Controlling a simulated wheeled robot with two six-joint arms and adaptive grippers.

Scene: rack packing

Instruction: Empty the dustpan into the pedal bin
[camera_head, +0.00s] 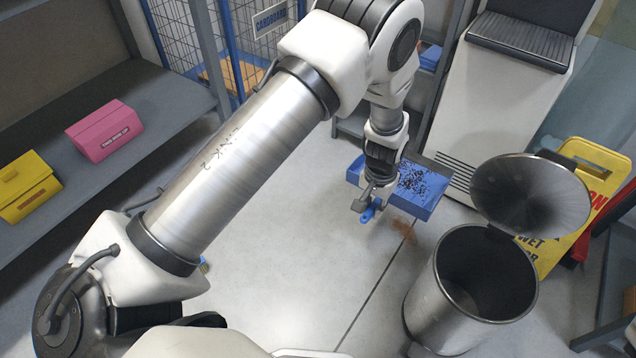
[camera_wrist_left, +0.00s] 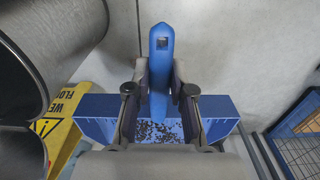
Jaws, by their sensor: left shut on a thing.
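The blue dustpan (camera_head: 423,204) is held above the floor, with dark debris (camera_head: 421,183) lying in its pan. My left gripper (camera_head: 368,203) is shut on its handle, which also shows between the fingers in the left wrist view (camera_wrist_left: 161,60). The debris shows in the pan in that view (camera_wrist_left: 155,132). The steel pedal bin (camera_head: 440,301) stands to the right of the dustpan, apart from it. Its round lid (camera_head: 530,195) is up and the opening is dark inside. My right gripper is in neither view.
A yellow wet-floor sign (camera_head: 597,165) stands behind the bin. A white machine (camera_head: 497,90) stands behind the dustpan. A shelf at left holds a pink box (camera_head: 104,131) and a yellow box (camera_head: 27,186). A blue wire cage (camera_head: 240,40) stands at the back. The floor before the bin is clear.

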